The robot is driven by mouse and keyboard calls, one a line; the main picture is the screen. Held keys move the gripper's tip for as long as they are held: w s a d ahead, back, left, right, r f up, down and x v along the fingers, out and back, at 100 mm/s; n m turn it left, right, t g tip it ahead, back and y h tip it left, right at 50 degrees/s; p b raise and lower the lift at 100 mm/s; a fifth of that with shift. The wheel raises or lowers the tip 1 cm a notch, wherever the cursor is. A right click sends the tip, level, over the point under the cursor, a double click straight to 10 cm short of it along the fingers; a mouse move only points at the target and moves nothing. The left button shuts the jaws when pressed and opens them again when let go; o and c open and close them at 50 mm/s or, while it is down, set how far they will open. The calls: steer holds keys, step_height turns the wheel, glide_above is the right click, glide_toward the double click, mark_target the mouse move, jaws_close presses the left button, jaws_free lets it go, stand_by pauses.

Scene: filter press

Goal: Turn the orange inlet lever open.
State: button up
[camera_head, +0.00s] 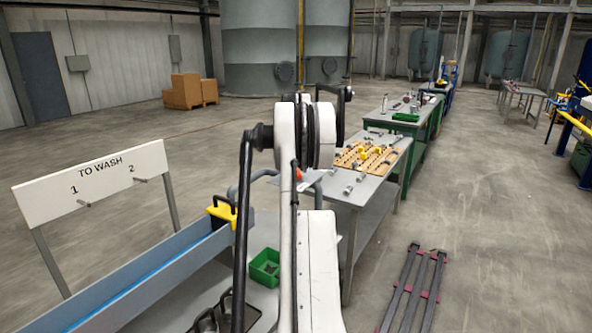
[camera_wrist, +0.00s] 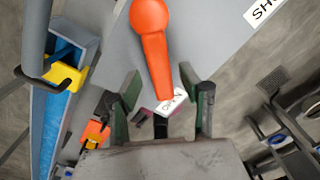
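The orange inlet lever (camera_wrist: 155,50) shows in the wrist view, with its round hub at the top and its handle pointing down the picture over a grey panel. My gripper (camera_wrist: 160,78) is open, with one dark green finger pad on each side of the handle's free end. A gap shows between each finger and the handle; I cannot tell the depth between them. A small white label (camera_wrist: 172,102) with partly readable lettering lies by the handle's tip. In the head view my arm hides most of this area; only a small orange spot shows beside it.
A blue trough (camera_wrist: 52,115) with a yellow clamp-like part (camera_wrist: 68,72) lies left in the wrist view. In the head view a "TO WASH" board (camera_head: 95,180) stands left, a green bin (camera_head: 265,267) sits near my arm, and a work table (camera_head: 345,190) stands behind.

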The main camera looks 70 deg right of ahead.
step_height(320, 180, up, 11)
steer(key=shift+r, duration=0.2)
stand_by(0.5)
